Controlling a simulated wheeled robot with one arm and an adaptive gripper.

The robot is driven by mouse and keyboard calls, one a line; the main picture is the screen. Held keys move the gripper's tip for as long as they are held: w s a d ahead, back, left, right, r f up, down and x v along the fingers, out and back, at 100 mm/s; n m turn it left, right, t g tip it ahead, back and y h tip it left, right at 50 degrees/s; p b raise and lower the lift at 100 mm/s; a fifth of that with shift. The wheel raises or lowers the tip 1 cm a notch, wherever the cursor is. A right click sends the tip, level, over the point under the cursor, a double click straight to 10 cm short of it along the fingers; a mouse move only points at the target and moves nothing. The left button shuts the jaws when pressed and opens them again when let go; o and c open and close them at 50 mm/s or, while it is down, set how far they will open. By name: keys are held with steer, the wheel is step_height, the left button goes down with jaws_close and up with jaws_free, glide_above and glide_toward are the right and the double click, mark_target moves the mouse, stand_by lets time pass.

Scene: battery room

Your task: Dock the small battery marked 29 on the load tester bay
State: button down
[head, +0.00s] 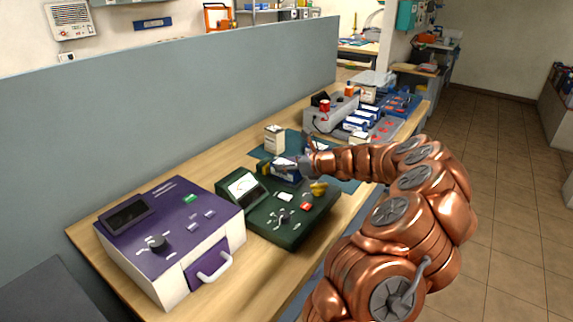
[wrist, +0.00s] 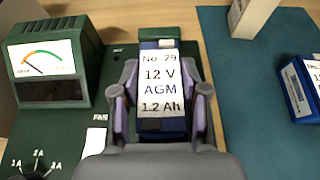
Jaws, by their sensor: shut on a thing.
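The small blue battery marked No 29, 12 V AGM 1.2 Ah (wrist: 160,85), has a white label facing the wrist camera. My gripper (wrist: 159,100) is shut on it, one finger on each side. In the head view, my gripper (head: 301,163) holds the battery (head: 285,175) at the far edge of the dark green load tester (head: 262,216). The tester's meter (wrist: 45,62) is left of the battery in the wrist view. A dark green block (wrist: 150,26) is just beyond the battery's far end. I cannot tell whether the battery rests on the tester or is just above it.
A teal mat (head: 345,185) lies beyond the tester, with a cream box (head: 274,139) and another blue battery (wrist: 296,88) on it. A purple charger-like unit (head: 170,235) stands at the near left. A grey partition (head: 180,110) runs along the bench's back.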

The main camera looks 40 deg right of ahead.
steer(key=shift+f, duration=0.3)
steer(key=c, duration=0.9)
jaws_free()
steer(key=shift+o, duration=0.2)
steer(key=shift+s, duration=0.1)
steer(key=shift+p+v, duration=1.45)
steer(key=shift+v, duration=1.3)
steer(key=shift+p+v, duration=1.25)
steer(key=shift+v, duration=1.45)
steer(key=shift+a+r, duration=0.1)
